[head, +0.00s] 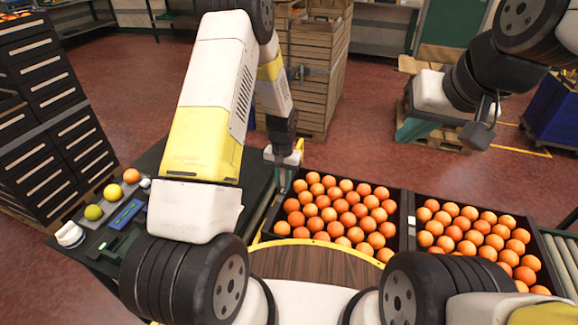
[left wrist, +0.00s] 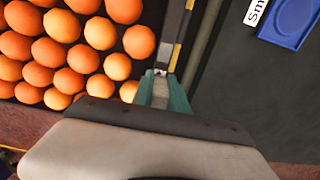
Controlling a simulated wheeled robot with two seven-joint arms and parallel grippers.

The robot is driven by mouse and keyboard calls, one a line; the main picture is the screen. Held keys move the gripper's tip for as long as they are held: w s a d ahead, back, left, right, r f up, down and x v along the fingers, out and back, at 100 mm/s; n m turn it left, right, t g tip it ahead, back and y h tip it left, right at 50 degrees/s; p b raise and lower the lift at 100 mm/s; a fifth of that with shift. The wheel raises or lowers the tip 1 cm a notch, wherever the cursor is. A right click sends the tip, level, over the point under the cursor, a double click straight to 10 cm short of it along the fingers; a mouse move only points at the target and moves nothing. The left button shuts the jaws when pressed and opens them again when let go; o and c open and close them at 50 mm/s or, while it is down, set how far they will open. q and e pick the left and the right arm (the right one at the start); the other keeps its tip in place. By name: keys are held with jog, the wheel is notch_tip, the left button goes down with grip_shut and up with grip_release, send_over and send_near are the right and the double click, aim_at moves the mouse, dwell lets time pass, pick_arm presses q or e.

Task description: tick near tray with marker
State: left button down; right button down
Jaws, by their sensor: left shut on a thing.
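My left gripper (head: 283,172) is over the left rim of the near tray (head: 270,213), a dark crate full of oranges. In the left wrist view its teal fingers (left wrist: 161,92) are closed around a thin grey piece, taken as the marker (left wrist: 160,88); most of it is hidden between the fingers. Its tip end is beside a dark rim with a yellow and black strip (left wrist: 178,45). I cannot tell whether it touches the rim. The right arm is raised at the upper right; its jaws are not clearly seen.
A second crate of oranges (head: 408,225) stands to the right, with a white label. A dark table at left carries a blue tray (head: 126,214), a green fruit (head: 93,212), a yellow fruit (head: 112,191) and an orange (head: 131,175). Wooden crates (head: 318,75) stand behind.

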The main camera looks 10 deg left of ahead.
aim_at(283, 174)
pick_arm(q)
jog(key=shift+r, duration=2.6)
jog(key=shift+d, duration=0.1)
